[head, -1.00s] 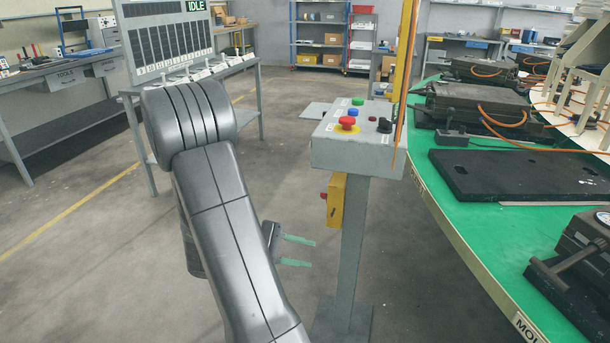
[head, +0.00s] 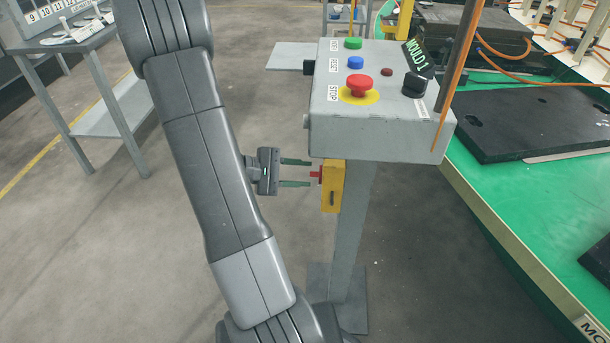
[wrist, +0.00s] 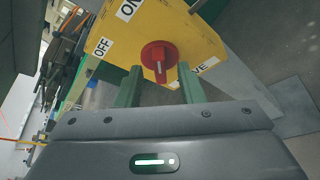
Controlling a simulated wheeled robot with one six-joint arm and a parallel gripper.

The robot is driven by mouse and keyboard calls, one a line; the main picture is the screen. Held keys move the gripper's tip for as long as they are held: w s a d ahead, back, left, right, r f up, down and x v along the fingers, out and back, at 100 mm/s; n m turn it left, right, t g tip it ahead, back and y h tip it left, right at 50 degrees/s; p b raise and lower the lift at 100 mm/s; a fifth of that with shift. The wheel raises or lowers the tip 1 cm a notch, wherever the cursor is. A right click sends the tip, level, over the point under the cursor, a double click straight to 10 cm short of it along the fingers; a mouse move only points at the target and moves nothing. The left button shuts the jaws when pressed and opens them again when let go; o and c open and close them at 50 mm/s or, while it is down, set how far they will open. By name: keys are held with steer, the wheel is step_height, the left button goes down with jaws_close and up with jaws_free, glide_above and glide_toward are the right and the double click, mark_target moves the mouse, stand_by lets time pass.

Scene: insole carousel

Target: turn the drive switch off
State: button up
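The drive switch is a red knob (head: 315,174) on the left side of a yellow box (head: 332,200) fixed to the grey post under the control panel. In the wrist view the red knob (wrist: 158,53) sits on the yellow face (wrist: 185,30), with OFF and ON labels and a partly hidden label. A white mark on the knob points toward the bottom of the picture. My gripper (head: 309,173) is open, its green fingers level with the knob. In the wrist view the fingertips of my gripper (wrist: 159,68) flank the knob; I cannot tell whether they touch it.
The grey control panel (head: 375,135) above carries green, blue and red stop buttons and a black knob. The green carousel table (head: 520,215) with a black plate (head: 530,120) is at right. A grey stand (head: 110,105) is at left. The floor between is clear.

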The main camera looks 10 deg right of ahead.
steer(key=shift+x, duration=0.8)
jaws_close()
steer(key=shift+r+p, duration=0.1)
steer(key=shift+p, duration=0.3)
steer(key=n+g+p, duration=0.2)
steer(key=n+p, duration=0.2)
steer(key=p, duration=0.1)
steer(key=w+n+g+y+p, duration=0.1)
steer(key=n+g+p, duration=0.2)
steer(key=n+p, duration=0.1)
steer(key=n+g+y+p, duration=0.1)
steer(key=n+g+p, duration=0.1)
steer(key=n+p, duration=0.2)
steer(key=shift+w+d+g+p, duration=0.2)
steer(key=shift+w+g+p, duration=0.2)
steer(key=shift+p, duration=1.2)
steer(key=shift+n, duration=0.3)
